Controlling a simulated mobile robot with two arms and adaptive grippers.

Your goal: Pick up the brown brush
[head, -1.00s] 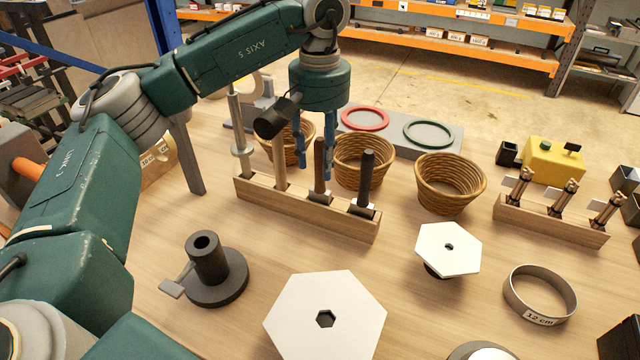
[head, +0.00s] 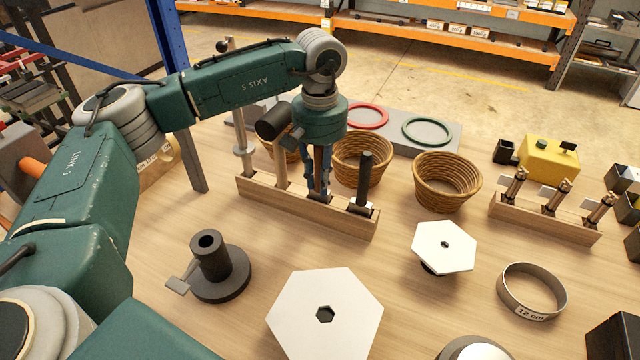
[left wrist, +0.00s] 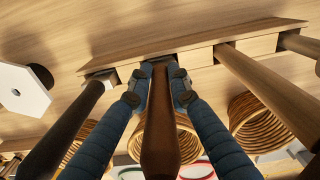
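The brown brush (left wrist: 160,125) stands upright in the wooden holder (head: 300,210), between a light-handled brush (head: 279,165) and a black-handled brush (head: 365,175). My left gripper (head: 318,188) is lowered over it from above, with its blue fingers on either side of the brown handle. In the left wrist view, the fingertips (left wrist: 160,82) close in on both sides of the handle and appear to touch it near the holder. The brush's lower end is hidden in the holder. My right gripper is not in view.
Wicker baskets (head: 447,182) stand behind and right of the holder. A metal-handled tool (head: 240,120) is at the holder's left end. A dark cylinder on a base (head: 215,265) and white hexagonal plates (head: 350,335) lie in front. A second rack (head: 545,217) is at right.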

